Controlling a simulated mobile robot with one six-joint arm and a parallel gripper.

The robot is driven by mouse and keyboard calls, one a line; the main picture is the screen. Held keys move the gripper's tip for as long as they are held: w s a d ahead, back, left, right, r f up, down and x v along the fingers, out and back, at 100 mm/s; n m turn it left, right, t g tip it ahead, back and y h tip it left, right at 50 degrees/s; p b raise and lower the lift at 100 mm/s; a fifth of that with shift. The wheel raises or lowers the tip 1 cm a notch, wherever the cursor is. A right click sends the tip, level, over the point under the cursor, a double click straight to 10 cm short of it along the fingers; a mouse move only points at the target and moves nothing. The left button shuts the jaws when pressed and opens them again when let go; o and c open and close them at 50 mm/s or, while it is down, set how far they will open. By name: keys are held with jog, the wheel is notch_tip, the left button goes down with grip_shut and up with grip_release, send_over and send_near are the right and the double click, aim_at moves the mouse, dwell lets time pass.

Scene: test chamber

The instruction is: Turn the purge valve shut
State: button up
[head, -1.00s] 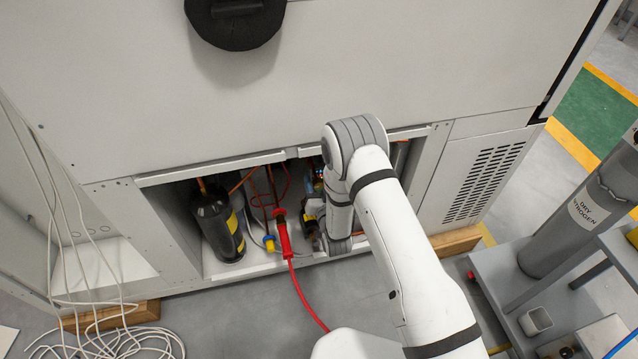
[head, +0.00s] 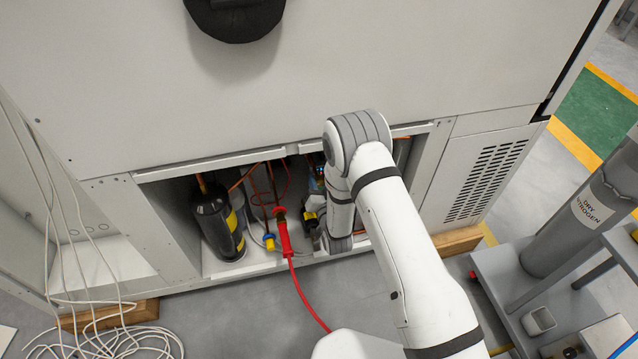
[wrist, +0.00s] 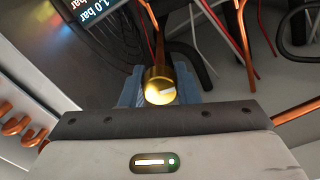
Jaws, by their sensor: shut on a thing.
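In the wrist view a round brass knob (wrist: 160,88), which looks like the purge valve, sits at the middle between the bluish fingers of my gripper (wrist: 160,98). The fingers are shut on it. Its end face is lit and carries a pale mark. In the head view my arm reaches into the low open bay of the cabinet (head: 232,161). My wrist hides the valve and most of the gripper there.
A black cylinder with a yellow band (head: 216,224) stands left in the bay. A red hose (head: 285,240) runs out beside my wrist. Copper pipes (wrist: 247,40) and a display reading 1.0 bar (wrist: 93,10) are near the gripper. Loose white cables (head: 120,342) lie on the floor.

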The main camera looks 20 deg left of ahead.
jog(key=m+b, duration=0.2)
jog(key=m, duration=0.1)
jog(key=m+b, duration=0.1)
jog(key=b, duration=0.1)
jog(key=shift+w+f, duration=0.1)
jog(key=shift+f, duration=0.15)
jog(key=m+b, duration=0.3)
jog(key=m, duration=0.1)
jog(key=shift+b, duration=0.3)
jog(key=m+b, duration=0.5)
jog(key=shift+d+r, duration=0.1)
jog(key=shift+r+m+b, duration=0.2)
jog(key=shift+m+b, duration=1.15)
jog(key=shift+m, duration=0.25)
jog(key=o, duration=1)
